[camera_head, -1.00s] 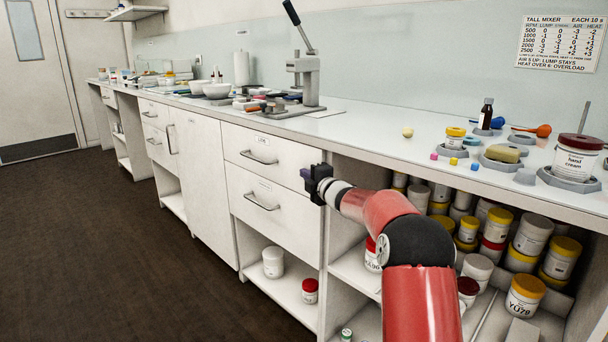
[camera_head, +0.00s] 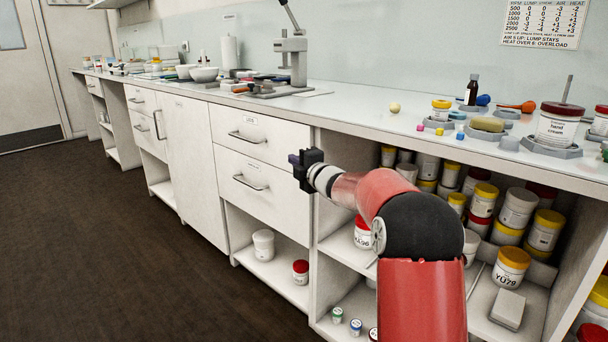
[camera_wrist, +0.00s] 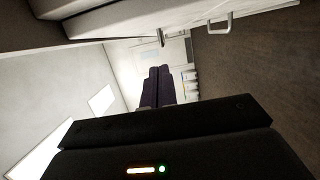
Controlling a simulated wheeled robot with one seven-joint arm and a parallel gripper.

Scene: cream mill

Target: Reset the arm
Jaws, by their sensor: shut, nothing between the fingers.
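My gripper (camera_head: 294,159) is at the end of my red arm, in front of the white drawer fronts and below the counter's front edge. In the head view it looks black and small, pointing left along the cabinets. In the wrist view its dark fingers (camera_wrist: 158,84) lie together with nothing between them. My arm is bent at a black joint in front of the open shelves.
The white counter (camera_head: 350,117) holds a grey press (camera_head: 290,62), white bowls and a hand cream jar (camera_head: 558,124). Drawers with handles (camera_head: 249,182) are close beside my gripper. Open shelves hold several jars (camera_head: 510,268). The brown floor (camera_head: 100,240) at left is clear.

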